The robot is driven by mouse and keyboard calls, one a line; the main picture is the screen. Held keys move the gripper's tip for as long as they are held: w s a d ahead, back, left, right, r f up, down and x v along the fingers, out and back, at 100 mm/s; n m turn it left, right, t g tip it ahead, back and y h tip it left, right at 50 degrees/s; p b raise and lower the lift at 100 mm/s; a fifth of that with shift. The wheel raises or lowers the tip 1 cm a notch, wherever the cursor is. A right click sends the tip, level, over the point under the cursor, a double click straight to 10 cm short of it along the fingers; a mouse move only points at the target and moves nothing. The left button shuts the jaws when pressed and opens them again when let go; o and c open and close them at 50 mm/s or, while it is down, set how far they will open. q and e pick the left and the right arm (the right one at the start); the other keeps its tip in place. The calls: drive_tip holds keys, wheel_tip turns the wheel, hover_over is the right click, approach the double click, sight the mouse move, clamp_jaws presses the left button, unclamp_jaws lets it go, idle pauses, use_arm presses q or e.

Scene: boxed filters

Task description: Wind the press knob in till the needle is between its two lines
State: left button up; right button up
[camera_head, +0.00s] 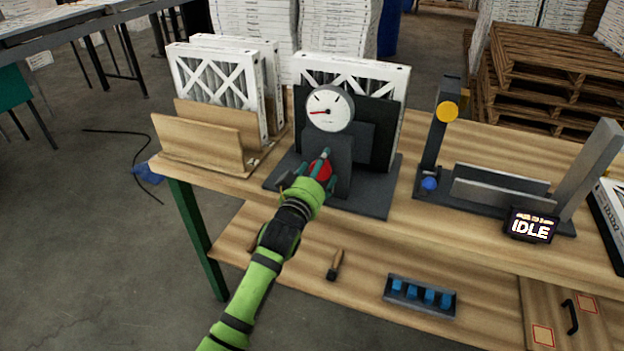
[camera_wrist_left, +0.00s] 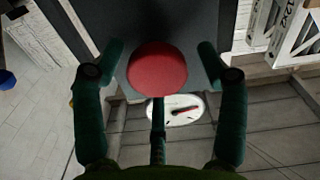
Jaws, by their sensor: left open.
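The press (camera_head: 325,155) is a dark grey block on a dark base plate on the bench. Its red round knob (camera_head: 320,169) faces me; the knob also shows in the wrist view (camera_wrist_left: 158,70). A white round gauge (camera_head: 330,100) sits on top. Its red needle points left in the head view; dark marks show on the dial, but I cannot tell which are the two lines. My left gripper (camera_head: 318,166) is open, its green fingers spread around the knob, with gaps at both sides in the wrist view. My right gripper is out of view.
White framed filters (camera_head: 215,75) stand in a wooden rack (camera_head: 205,140) to the left. Another filter (camera_head: 395,80) stands behind the press. A station with an IDLE display (camera_head: 531,226) is to the right. A blue-filled tray (camera_head: 420,296) lies on the lower shelf.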

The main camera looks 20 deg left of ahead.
use_arm(q)
drive_tip(key=s, duration=1.1)
drive_tip(key=shift+s+a, duration=0.25)
